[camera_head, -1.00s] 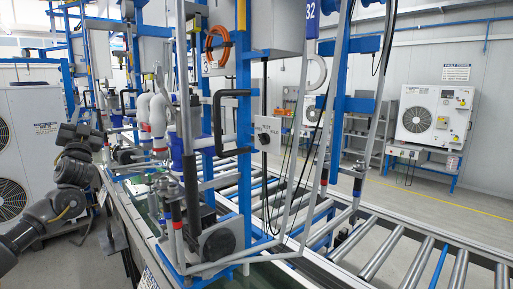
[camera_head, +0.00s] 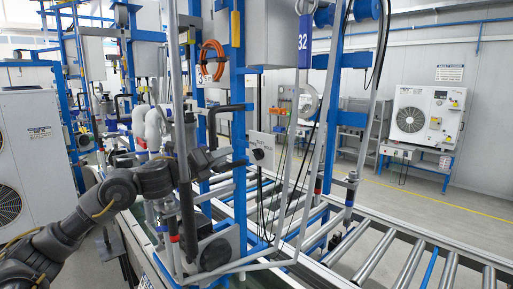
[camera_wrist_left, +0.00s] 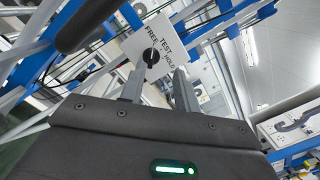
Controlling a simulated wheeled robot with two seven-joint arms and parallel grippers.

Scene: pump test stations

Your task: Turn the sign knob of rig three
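The sign knob (camera_head: 259,154) is a black round knob on a small white sign (camera_head: 268,139) hanging on the rig's frame. In the left wrist view the knob (camera_wrist_left: 151,56) sits on the sign (camera_wrist_left: 133,44), which reads FREE, TEST and HOLD. My left gripper (camera_head: 232,163) reaches in from the left, with its tips near the knob. In the left wrist view the gripper (camera_wrist_left: 160,70) is open, and the knob appears between the fingertips, closer to the left finger. I cannot tell whether they touch. My right gripper is not in view.
Blue posts (camera_head: 238,100) and a black padded handle (camera_head: 213,127) stand close around my left arm. A tag with a 3 (camera_head: 203,72) hangs near an orange hose (camera_head: 212,57). A roller conveyor (camera_head: 375,255) runs at the right.

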